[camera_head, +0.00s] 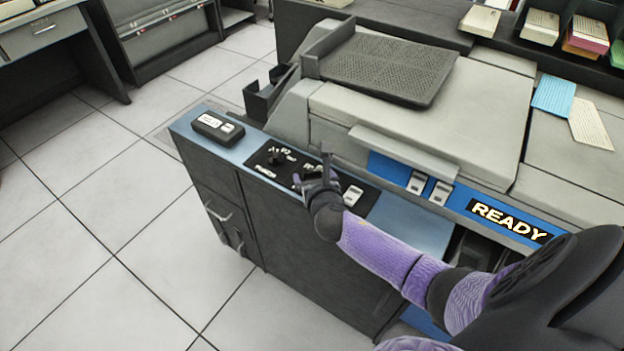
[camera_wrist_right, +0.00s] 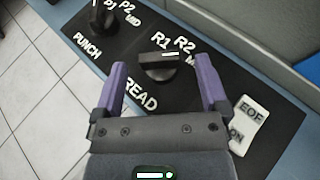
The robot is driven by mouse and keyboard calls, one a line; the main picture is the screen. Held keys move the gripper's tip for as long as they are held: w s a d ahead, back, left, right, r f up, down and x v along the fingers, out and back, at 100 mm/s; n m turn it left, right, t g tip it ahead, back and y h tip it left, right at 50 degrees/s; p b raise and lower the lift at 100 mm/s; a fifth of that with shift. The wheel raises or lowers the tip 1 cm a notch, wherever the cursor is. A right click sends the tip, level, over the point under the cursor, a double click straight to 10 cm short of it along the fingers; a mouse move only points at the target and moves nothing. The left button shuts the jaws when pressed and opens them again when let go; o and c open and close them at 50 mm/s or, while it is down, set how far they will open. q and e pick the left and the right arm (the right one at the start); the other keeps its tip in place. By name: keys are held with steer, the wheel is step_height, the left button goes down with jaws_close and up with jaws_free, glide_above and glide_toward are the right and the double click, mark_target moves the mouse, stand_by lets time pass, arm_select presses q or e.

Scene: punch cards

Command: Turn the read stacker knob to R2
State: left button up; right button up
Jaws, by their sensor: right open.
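The read stacker knob (camera_wrist_right: 160,68) is black and sits on a black panel (camera_wrist_right: 215,95) between the READ label (camera_wrist_right: 138,91) and the R1, R2 and MID labels (camera_wrist_right: 175,45). A small white mark shows at its upper edge, below the labels. My right gripper (camera_wrist_right: 162,76) is open, with one purple finger on each side of the knob; I cannot tell whether either finger touches it. In the head view my right gripper (camera_head: 316,178) is over the panel and covers the read knob. My left gripper is not in view.
The punch knob (camera_wrist_right: 103,20) stands to the left on the same panel; it also shows in the head view (camera_head: 276,155). A white EOF button (camera_wrist_right: 251,115) lies close to the right finger. A raised grey machine body (camera_head: 430,120) with a READY sign (camera_head: 508,220) stands behind.

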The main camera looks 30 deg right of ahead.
steer(key=shift+w+d+f, duration=0.15)
steer(key=shift+w+d, duration=0.05)
steer(key=shift+w, duration=0.25)
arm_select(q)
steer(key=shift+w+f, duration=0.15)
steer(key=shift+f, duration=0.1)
arm_select(e)
jaws_close()
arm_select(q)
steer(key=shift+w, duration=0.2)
